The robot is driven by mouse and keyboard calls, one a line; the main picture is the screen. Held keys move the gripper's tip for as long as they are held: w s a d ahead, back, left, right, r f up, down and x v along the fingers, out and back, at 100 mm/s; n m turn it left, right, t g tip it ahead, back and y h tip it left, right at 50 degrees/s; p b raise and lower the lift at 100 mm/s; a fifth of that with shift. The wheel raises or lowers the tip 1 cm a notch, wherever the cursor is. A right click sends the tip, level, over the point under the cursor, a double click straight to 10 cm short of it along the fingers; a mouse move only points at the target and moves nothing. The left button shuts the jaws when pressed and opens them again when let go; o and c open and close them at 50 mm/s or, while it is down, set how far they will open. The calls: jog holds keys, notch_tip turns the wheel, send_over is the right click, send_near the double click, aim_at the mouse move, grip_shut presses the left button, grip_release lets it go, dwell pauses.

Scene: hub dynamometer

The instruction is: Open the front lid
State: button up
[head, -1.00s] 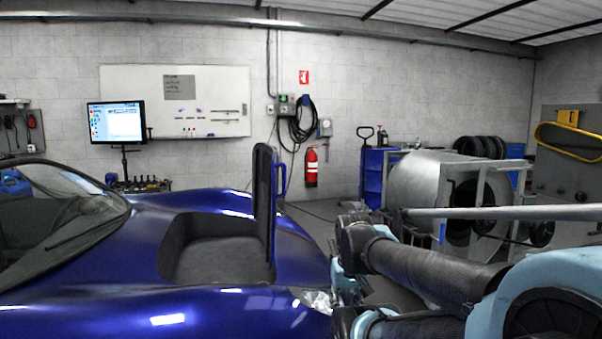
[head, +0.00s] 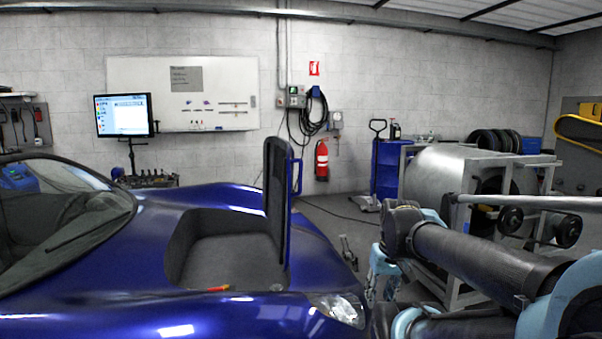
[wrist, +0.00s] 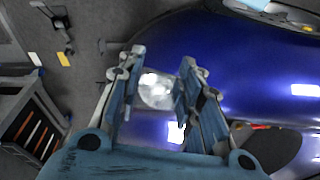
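The front lid (head: 278,190) of the blue car (head: 120,310) stands upright at the right side of the dark front compartment (head: 225,258), which is uncovered. In the wrist view, my gripper (wrist: 162,58) is open, with its two fingers apart and nothing held. It is above the car's front corner, and the headlight (wrist: 156,90) shows between the fingers. The headlight also shows in the head view (head: 340,309). My gripper appears apart from the lid. Part of the dark compartment opening shows at the right of the wrist view.
A small red-orange item (head: 219,288) lies at the compartment's near edge. A metal-framed machine (head: 450,185) stands on the right, with a blue cart (head: 388,165) beside it. A fire extinguisher (head: 321,160) hangs on the back wall. Floor beyond the car's nose is fairly clear.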

jog(key=w+a+r+n+g+y, duration=0.1)
jog(key=w+a+r+n+y, duration=0.35)
jog(key=w+a+r, duration=0.45)
jog(key=n+g+y, duration=0.3)
jog(key=n+y, duration=1)
send_near(301, 169)
jog(key=shift+h, duration=0.25)
jog(key=a, duration=1)
jog(key=shift+s+a+r, duration=0.1)
jog(key=shift+s+r, duration=0.05)
jog(key=shift+c, duration=0.3)
grip_shut()
